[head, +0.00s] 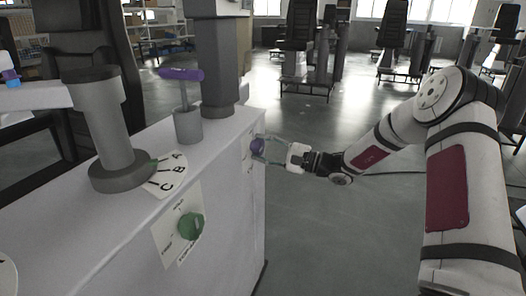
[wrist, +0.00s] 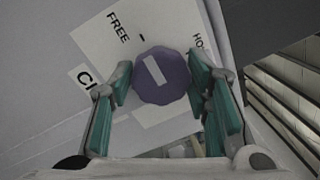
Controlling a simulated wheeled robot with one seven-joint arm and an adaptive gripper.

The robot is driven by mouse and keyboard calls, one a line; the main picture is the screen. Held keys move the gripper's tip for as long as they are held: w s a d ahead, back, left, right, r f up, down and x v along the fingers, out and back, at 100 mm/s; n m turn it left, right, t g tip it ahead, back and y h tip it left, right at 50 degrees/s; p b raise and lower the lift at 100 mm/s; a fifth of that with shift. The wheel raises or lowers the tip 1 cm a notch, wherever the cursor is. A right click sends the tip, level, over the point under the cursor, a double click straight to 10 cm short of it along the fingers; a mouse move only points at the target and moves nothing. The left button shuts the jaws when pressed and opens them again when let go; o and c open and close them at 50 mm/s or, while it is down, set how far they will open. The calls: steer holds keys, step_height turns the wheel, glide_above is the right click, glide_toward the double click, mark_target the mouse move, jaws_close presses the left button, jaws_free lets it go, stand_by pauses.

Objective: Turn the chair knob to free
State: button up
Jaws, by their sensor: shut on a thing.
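The purple chair knob (wrist: 162,76) sits on a white label plate (wrist: 95,38) on the side of a light-grey cabinet (head: 95,240). The plate reads "FREE" at upper left, a partly hidden "HO" at upper right and a cut-off "CH" at left. A white bar on the knob's face slants, its upper end toward the upper left, on the "FREE" side. My gripper (wrist: 160,68) is shut on the knob, one teal-padded finger at each side. In the head view the knob (head: 257,146) shows at the cabinet's right end, with my gripper (head: 267,148) reaching it from the right.
A green knob (head: 190,225) with its own plate is on the cabinet's front. On top stand a grey column with a lettered A-B-C dial (head: 163,177), a purple T-handle (head: 181,74) and another column (head: 218,70). Floor (head: 330,230) right of the cabinet is clear.

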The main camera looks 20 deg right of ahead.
steer(key=shift+d, duration=0.1)
stand_by(0.3)
steer(key=o, duration=1.1)
steer(key=shift+o, duration=0.2)
steer(key=v, duration=1.2)
